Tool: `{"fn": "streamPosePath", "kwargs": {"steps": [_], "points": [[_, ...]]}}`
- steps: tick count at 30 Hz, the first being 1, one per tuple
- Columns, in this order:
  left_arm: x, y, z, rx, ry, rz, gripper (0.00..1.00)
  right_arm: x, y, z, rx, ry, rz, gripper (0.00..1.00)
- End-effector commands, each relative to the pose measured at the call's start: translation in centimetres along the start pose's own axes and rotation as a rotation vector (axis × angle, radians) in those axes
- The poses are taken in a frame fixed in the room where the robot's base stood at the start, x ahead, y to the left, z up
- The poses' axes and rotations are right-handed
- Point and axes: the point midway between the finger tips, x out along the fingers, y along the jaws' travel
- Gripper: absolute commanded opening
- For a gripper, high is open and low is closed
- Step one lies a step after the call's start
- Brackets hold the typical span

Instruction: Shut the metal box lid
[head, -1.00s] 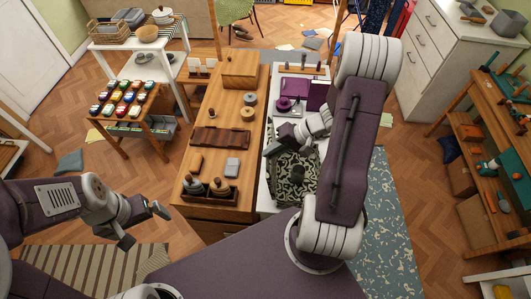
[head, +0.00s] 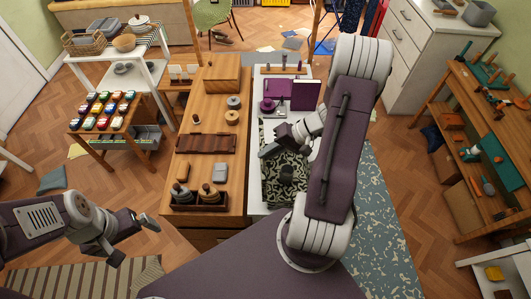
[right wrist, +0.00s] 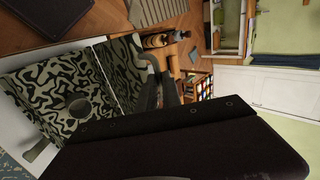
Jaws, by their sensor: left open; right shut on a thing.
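A purple box (head: 277,87) sits at the back of the white counter, with a dark purple panel (head: 306,95) standing at its right like a raised lid. I cannot tell whether it is the metal box. Nearer lies a green-black patterned thing (head: 293,187) with a dark round piece on it; the right wrist view shows two patterned faces (right wrist: 45,85) meeting at a fold. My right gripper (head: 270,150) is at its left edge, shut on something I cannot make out. My left gripper (head: 134,240) is open and empty, left of the wooden counter.
A stand of colourful jars (head: 105,110) is further left. Floor between stand and counter is partly free.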

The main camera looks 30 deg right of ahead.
Motion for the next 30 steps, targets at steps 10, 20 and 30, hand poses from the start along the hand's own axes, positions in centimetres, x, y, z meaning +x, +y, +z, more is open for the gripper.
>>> {"fn": "streamPosePath", "kwargs": {"steps": [10,20,30], "points": [[0.6,0.0,0.1,0.000,0.000,0.000,1.00,-1.1,1.6,0.0,0.003,0.001,-0.040,0.00],[0.7,0.0,0.1,0.000,0.000,0.000,1.00,-1.8,2.0,0.1,0.000,-0.002,-0.059,0.00],[1.4,0.0,0.1,0.000,0.000,0.000,1.00,-2.5,3.4,0.0,0.002,0.000,-0.089,0.00]]}}
